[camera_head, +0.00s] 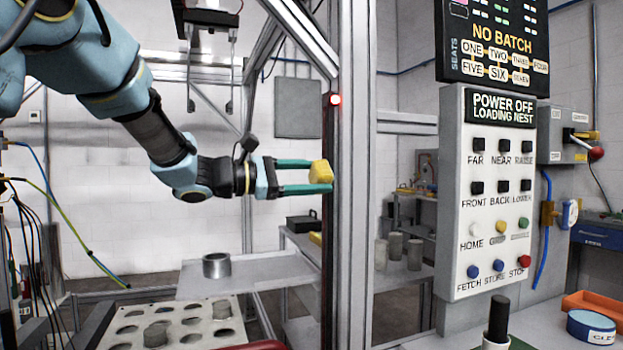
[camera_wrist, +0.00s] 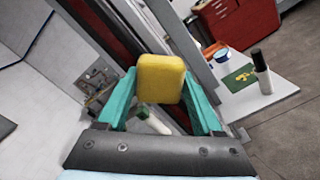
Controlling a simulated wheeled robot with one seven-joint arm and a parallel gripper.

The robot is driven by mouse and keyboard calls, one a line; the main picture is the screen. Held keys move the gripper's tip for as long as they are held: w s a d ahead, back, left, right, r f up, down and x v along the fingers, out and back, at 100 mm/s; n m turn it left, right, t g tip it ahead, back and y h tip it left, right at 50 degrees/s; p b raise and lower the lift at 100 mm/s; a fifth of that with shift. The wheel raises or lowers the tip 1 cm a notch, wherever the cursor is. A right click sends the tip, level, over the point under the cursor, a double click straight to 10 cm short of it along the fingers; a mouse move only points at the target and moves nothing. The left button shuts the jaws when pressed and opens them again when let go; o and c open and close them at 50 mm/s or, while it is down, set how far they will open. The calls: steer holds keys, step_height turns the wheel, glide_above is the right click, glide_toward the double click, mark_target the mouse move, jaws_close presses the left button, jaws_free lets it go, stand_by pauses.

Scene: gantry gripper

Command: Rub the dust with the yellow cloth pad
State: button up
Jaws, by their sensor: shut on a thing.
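My gripper (camera_head: 325,176) has teal fingers and reaches in from the upper left toward the metal upright of the frame (camera_head: 354,200). It is shut on the yellow cloth pad (camera_head: 320,171), which sits between the fingertips. In the wrist view the pad (camera_wrist: 160,78) fills the space between the teal fingers, in front of a dark strip with a red edge (camera_wrist: 100,28). Whether the pad touches the upright, I cannot tell. I make out no dust in either view; the pad covers part of the strip.
A small red light (camera_head: 334,99) glows on the upright. A button panel (camera_head: 500,195) stands to the right. The bench there holds a black-capped bottle (camera_head: 498,320), an orange tray (camera_head: 590,303) and a round blue tin (camera_head: 591,328). A holed plate (camera_head: 190,325) lies at lower left.

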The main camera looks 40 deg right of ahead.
steer(key=shift+b+v, duration=0.95)
steer(key=shift+v, duration=1.85)
steer(key=shift+a, duration=0.1)
steer(key=shift+v, duration=1.45)
